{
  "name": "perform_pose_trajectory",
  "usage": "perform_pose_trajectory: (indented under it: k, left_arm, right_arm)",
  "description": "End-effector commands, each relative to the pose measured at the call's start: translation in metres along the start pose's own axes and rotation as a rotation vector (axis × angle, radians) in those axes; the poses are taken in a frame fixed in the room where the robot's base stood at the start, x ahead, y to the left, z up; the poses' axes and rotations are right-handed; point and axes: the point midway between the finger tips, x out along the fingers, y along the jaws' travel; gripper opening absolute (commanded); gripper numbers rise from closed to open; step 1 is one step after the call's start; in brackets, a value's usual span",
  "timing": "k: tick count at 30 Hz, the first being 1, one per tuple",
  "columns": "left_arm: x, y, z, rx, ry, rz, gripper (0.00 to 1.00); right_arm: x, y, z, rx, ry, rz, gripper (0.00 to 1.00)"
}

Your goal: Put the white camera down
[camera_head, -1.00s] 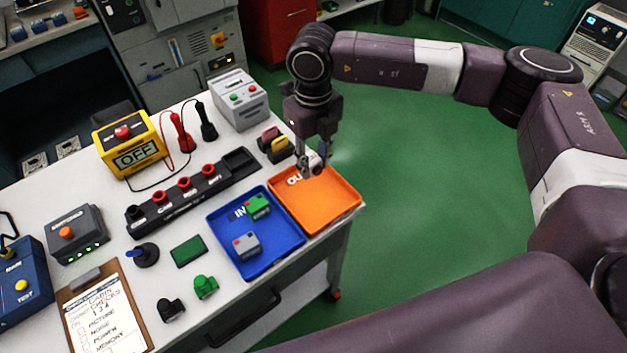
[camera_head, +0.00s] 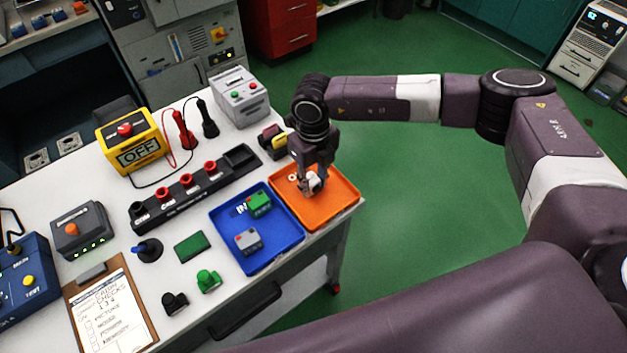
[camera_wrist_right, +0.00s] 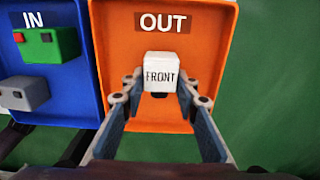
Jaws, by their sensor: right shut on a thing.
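The white camera (camera_wrist_right: 159,72), a small white block marked FRONT, is between the fingers of my right gripper (camera_wrist_right: 160,92) in the right wrist view. My right gripper (camera_head: 312,190) is shut on it, low over the orange OUT tray (camera_head: 342,205) in the head view. The gripper hides much of the camera there. I cannot tell whether the camera touches the tray floor. The orange tray (camera_wrist_right: 108,60) holds nothing else that I can see. My left gripper is not in view.
The blue IN tray (camera_head: 284,255) beside the orange one holds a green camera (camera_head: 259,203) and a grey camera (camera_head: 248,240). A grey box with buttons (camera_head: 240,97) and a red-and-yellow item (camera_head: 273,141) stand behind. The table edge is close on the right.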

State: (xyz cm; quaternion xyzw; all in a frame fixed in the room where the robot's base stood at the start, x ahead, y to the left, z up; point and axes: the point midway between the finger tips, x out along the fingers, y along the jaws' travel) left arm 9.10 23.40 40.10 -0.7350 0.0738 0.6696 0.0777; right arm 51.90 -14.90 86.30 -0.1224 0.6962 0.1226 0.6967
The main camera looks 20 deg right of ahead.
Motion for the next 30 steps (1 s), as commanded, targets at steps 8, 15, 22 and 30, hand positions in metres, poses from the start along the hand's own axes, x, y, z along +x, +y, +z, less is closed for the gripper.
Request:
perform_pose_trajectory:
  k: [8, 15, 22, 30]
  left_arm:
    - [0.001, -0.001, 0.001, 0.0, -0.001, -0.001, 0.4]
    - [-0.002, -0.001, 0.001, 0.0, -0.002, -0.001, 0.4]
    - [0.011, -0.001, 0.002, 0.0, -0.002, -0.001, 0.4]
    - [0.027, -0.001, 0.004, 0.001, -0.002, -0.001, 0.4]
  right_arm:
    - [0.001, 0.0, 0.0, 0.0, 0.001, 0.0, 0.46]
    - [-0.002, 0.0, 0.0, 0.0, 0.0, 0.0, 0.46]
    - [-0.033, 0.0, 0.001, -0.001, -0.005, 0.0, 0.46]
    - [-0.09, 0.0, 0.001, -0.001, -0.004, -0.001, 0.46]
